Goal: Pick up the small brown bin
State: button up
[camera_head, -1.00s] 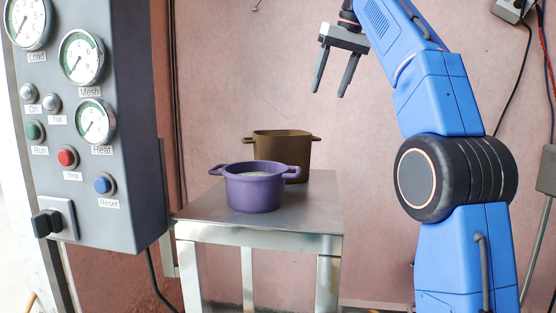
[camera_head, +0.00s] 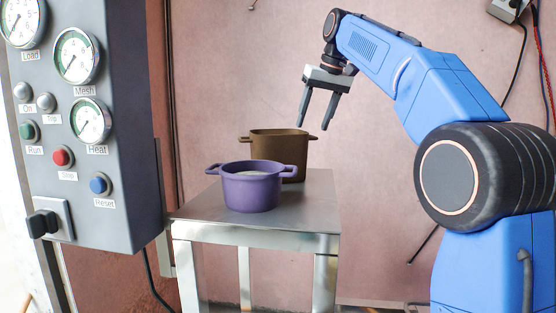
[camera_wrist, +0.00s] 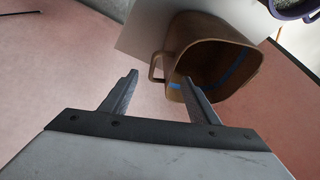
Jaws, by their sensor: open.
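The small brown bin (camera_head: 292,147) stands upright on a metal table, behind a purple pot, with a handle on each side. My gripper (camera_head: 314,125) is open and empty, above and just right of the bin in the head view. In the wrist view, the bin (camera_wrist: 190,42) shows its open mouth and one handle, with a blue band inside. There my gripper (camera_wrist: 160,85) has its right finger overlapping the bin's near side in the picture. I cannot tell whether it touches. The bin's lower front is partly hidden by the pot.
The purple pot (camera_head: 252,190) with pale contents stands in front of the bin, and it also shows in the wrist view (camera_wrist: 290,12). The metal table (camera_head: 305,215) has bare room at right. A grey gauge panel (camera_head: 125,180) stands at left, and a pink wall behind.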

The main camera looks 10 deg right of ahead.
jog(key=x, duration=0.6)
jog(key=shift+f, duration=0.15)
grip_shut()
